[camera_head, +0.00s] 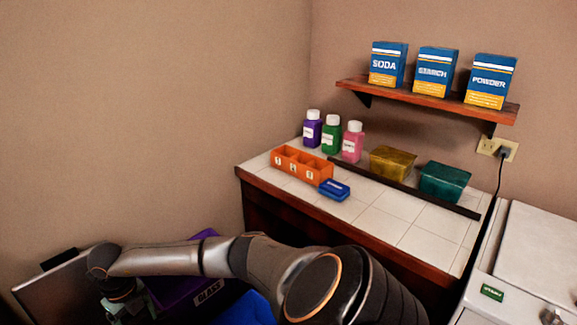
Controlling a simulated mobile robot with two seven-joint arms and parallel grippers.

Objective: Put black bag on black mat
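I cannot make out a black bag or a black mat for certain. A small black piece (62,259) shows at the top edge of a grey panel at the lower left; I cannot tell what it is. One arm of mine, which I take as the right, enters at the bottom right of centre and reaches left. Its gripper (130,308) points down at the lower left, beside a purple bin. Its fingers are small and partly cut off, so their opening and any hold are unclear. My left gripper is out of view.
The purple bin (181,291) reads "GLASS", with a blue object (253,309) beside it. The tiled counter (402,208) holds bottles, an orange divided tray (302,168), a blue item (334,189), yellow and green containers, and a dark strip (400,188). Boxes stand on a wall shelf.

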